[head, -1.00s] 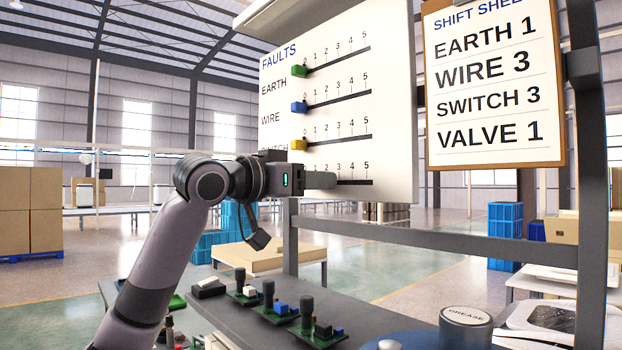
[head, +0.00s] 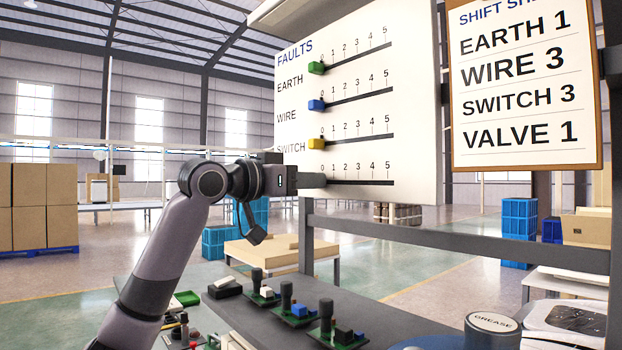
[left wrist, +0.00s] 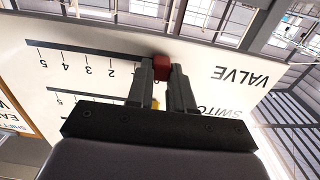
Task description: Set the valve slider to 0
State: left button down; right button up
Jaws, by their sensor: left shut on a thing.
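The fault board (head: 415,100) has several slider rows with scales from 0 to 5. My left gripper (head: 318,180) is at the left end of the bottom row in the head view and hides that row's knob and label. In the left wrist view, which shows the board upside down, the red valve slider (left wrist: 161,66) sits between the fingertips of my left gripper (left wrist: 159,76), at the 0 end of the VALVE row. The gripper is shut on it. My right gripper is not in view.
The green (head: 316,68), blue (head: 316,105) and yellow (head: 317,144) sliders stand at 0 above. A shift sheet (head: 525,85) reads VALVE 1. Below is a grey bench (head: 380,322) with small circuit boards and a grease tin (head: 492,330).

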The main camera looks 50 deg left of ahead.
pick_arm(q)
jog(key=shift+a+r, duration=0.1)
jog(key=shift+a, duration=0.1)
jog(key=c, duration=1)
grip_release()
jog(key=shift+a, duration=0.1)
jog(key=shift+s, duration=0.15)
jog(key=s+b, duration=0.2)
jog(key=s, duration=0.5)
jog(key=shift+a+b, duration=0.25)
jog(key=shift+b, duration=0.15)
